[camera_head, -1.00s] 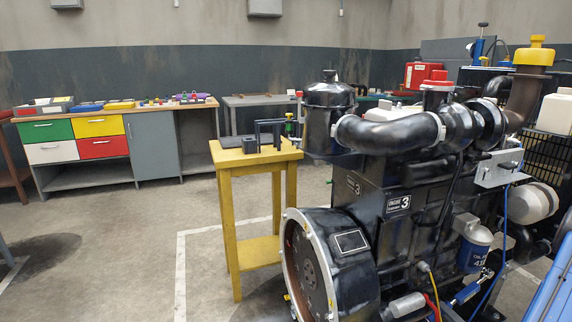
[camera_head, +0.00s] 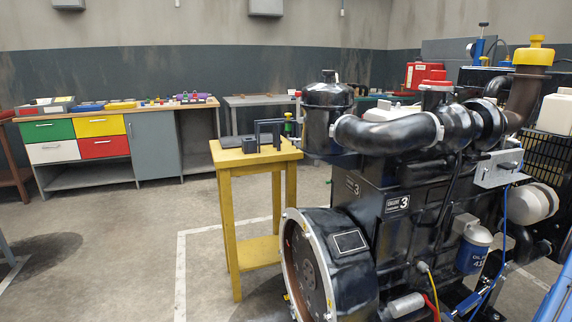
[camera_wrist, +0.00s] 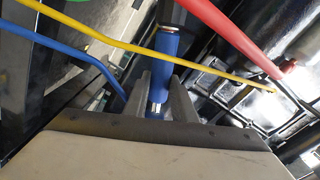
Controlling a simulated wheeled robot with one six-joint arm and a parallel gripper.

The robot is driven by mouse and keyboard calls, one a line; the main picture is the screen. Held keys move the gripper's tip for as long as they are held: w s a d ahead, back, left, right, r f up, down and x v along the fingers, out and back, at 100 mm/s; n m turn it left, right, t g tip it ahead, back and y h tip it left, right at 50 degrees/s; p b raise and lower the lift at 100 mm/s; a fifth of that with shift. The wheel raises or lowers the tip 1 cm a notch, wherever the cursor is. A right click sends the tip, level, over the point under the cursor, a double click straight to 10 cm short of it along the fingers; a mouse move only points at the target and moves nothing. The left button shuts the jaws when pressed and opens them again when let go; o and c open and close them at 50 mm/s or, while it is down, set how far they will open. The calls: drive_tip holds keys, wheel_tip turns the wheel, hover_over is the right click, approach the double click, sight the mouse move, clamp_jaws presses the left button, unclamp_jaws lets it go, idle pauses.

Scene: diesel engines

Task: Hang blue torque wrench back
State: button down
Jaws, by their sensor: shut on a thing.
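The blue torque wrench (camera_wrist: 166,50) shows in the wrist view as a blue, rounded handle with a dark end and a bright metal part lower down. My gripper (camera_wrist: 158,88) is shut on it, with the metal part between the two grey fingers. The rest of the wrench is hidden by the fingers and the gripper body. In the head view my gripper cannot be made out clearly.
Blue (camera_wrist: 85,50), yellow (camera_wrist: 150,48) and red (camera_wrist: 225,35) hoses or cables cross close around my gripper. The black engine (camera_head: 390,220) fills the right, with a grey bracket (camera_head: 498,169) and a blue oil filter (camera_head: 473,252). A yellow table (camera_head: 228,157) stands left; floor there is open.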

drive_tip(key=shift+s, duration=0.1)
drive_tip(key=s, duration=1.7)
drive_tip(key=shift+s, duration=0.4)
idle(0.6)
drive_tip(key=shift+w, duration=0.1)
drive_tip(key=w+d+r, duration=0.3)
drive_tip(key=w+d, duration=0.4)
drive_tip(key=w, duration=0.2)
drive_tip(key=shift+w, duration=0.4)
idle(1.1)
idle(0.4)
drive_tip(key=shift+d, duration=0.1)
